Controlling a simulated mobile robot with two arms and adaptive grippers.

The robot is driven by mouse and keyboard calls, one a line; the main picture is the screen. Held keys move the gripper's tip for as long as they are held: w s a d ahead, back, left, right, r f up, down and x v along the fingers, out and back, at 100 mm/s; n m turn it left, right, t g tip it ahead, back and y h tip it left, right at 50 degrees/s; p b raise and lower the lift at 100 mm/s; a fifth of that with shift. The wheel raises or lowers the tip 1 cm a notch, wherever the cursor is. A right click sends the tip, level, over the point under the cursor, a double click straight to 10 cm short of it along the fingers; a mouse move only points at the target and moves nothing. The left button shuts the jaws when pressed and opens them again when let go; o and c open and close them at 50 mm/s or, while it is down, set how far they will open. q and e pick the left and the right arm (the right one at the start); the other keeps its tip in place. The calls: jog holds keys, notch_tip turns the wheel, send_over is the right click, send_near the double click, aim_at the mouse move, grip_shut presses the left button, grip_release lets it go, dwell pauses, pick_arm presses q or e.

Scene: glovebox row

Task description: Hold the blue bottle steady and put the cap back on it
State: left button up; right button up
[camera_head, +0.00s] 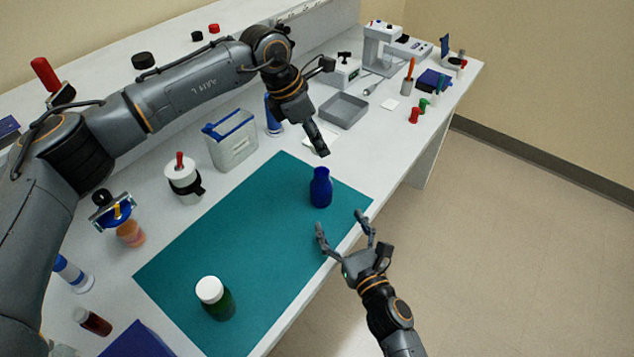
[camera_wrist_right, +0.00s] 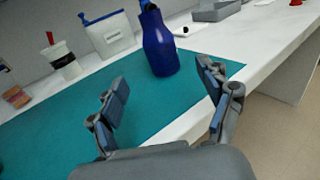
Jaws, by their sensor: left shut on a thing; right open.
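The blue bottle (camera_head: 320,188) stands upright on the teal mat near its right edge. It also shows in the right wrist view (camera_wrist_right: 160,48), beyond the open fingers. My left gripper (camera_head: 320,150) points down just above the bottle's mouth. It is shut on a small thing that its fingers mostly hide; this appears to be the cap. I cannot tell whether it touches the bottle. My right gripper (camera_head: 342,228) is open and empty on the near side of the bottle, apart from it. Its spread fingers also show in the right wrist view (camera_wrist_right: 165,92).
The teal mat (camera_head: 240,245) is mostly bare. A green bottle with a white lid (camera_head: 215,300) stands at its near end. A pouch-like container (camera_head: 230,142), a white jar (camera_head: 183,180) and a grey tray (camera_head: 343,110) stand behind. The bench edge runs close to my right gripper.

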aim_at(326, 196)
pick_arm(q)
jog(key=shift+s+d+r, duration=0.2)
jog(key=shift+s+r, duration=0.1)
jog(key=shift+s, duration=0.2)
pick_arm(e)
jog(key=shift+s+d+r, duration=0.15)
jog(key=shift+s+r, duration=0.05)
jog(key=shift+s, duration=0.2)
pick_arm(q)
jog(key=shift+w+f, duration=0.1)
jog(key=shift+w, duration=0.05)
pick_arm(e)
jog(key=x, duration=1.2)
jog(key=shift+w, duration=0.1)
grip_shut()
pick_arm(q)
jog(key=shift+f, duration=2.5)
jog(key=shift+f, duration=0.9)
jog(key=shift+f, duration=0.55)
